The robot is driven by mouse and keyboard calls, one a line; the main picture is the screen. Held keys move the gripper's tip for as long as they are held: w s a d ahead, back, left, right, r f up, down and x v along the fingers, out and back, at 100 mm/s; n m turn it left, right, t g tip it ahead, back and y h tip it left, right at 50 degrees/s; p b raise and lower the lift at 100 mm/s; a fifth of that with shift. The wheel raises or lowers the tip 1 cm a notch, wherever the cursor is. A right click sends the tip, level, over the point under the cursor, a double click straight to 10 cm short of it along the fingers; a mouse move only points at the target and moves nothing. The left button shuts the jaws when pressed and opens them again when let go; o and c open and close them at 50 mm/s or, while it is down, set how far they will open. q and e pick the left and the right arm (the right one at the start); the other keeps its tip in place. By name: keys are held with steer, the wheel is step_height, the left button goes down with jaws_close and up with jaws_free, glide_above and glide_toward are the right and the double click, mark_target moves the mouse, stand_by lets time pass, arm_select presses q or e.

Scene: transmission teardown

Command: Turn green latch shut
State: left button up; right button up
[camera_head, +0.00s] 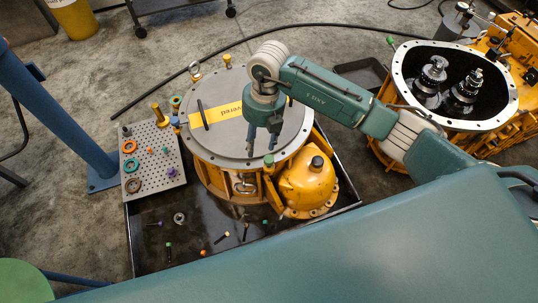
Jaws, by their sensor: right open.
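The round grey cover (212,143) lies on top of the yellow housing (215,180) and has a yellow labelled strip (213,115) across it. A small green-topped piece, which looks like the green latch (268,161), stands at the cover's front right rim. My right gripper (261,146) reaches down over the cover's right part, fingers apart and empty. Its fingertips are close to the green latch; I cannot tell whether they touch it. The latch's turn position is too small to tell. My left gripper is out of view.
A yellow dome (308,185) bulges beside the latch. A perforated board (152,180) with colored rings stands left. Small bolts lie in the black tray (150,255). An open yellow housing (398,90) with gears is at right. Other rim fittings include a yellow one (228,61).

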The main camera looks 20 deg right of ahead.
mark_target(269, 158)
steer(key=shift+h, duration=0.6)
steer(key=d+f, duration=0.1)
steer(key=f, duration=0.2)
steer(key=d+f+b, duration=0.1)
steer(key=f, duration=0.2)
steer(key=d+f, duration=0.1)
steer(key=f, duration=0.2)
steer(key=shift+w+f+b, duration=0.25)
steer(key=shift+f+b, duration=0.05)
steer(key=shift+f, duration=0.1)
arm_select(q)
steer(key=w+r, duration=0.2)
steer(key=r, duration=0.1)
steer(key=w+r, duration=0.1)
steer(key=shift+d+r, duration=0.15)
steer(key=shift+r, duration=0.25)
arm_select(e)
steer(key=shift+f, duration=0.4)
jaws_close()
